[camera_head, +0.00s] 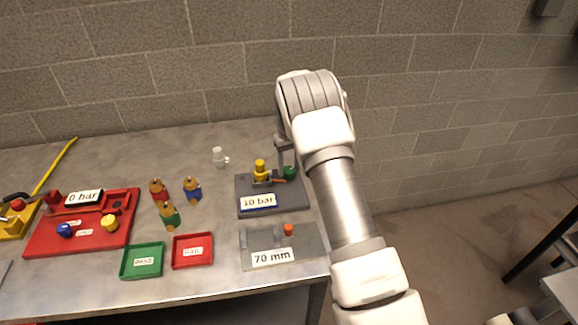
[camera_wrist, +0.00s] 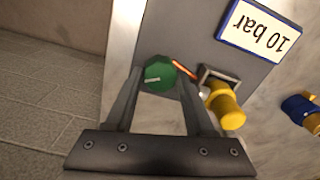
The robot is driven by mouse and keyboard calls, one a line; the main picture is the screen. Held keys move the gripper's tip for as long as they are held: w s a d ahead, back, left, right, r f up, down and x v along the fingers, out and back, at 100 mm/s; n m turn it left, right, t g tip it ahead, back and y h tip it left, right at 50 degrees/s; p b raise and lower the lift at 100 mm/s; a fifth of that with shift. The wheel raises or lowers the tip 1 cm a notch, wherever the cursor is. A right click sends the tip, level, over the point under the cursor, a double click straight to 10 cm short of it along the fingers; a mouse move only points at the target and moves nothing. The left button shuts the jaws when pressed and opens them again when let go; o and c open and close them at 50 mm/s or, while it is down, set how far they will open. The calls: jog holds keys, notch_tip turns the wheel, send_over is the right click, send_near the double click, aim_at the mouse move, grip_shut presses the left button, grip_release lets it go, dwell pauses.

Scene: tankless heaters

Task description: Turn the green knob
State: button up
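The green knob (camera_head: 290,172) sits on the grey "10 bar" board (camera_head: 243,190) at the right side of the table. In the wrist view the round green knob (camera_wrist: 160,73) has a pale mark on its face and lies between the fingertips of my gripper (camera_wrist: 159,82). The fingers are spread, one on each side of it; a firm hold on it is not visible. In the head view my gripper (camera_head: 284,152) comes down from above at the knob and partly covers it.
A yellow fitting (camera_wrist: 226,108) stands close beside my right finger in the wrist view, with an orange piece (camera_wrist: 185,70) between it and the knob. The "70 mm" plate (camera_head: 262,242) lies in front. Several coloured valves (camera_head: 168,214) and trays (camera_head: 143,260) are to the left.

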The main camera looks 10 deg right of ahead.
grip_shut()
jog(key=shift+m, duration=0.4)
jog(key=shift+m+b, duration=0.55)
jog(key=shift+m, duration=0.35)
jog(key=m+b, duration=0.1)
jog(key=m, duration=0.2)
jog(key=shift+m, duration=0.4)
jog(key=m, duration=0.5)
jog(key=shift+m, duration=0.3)
jog(key=o, duration=0.5)
grip_release()
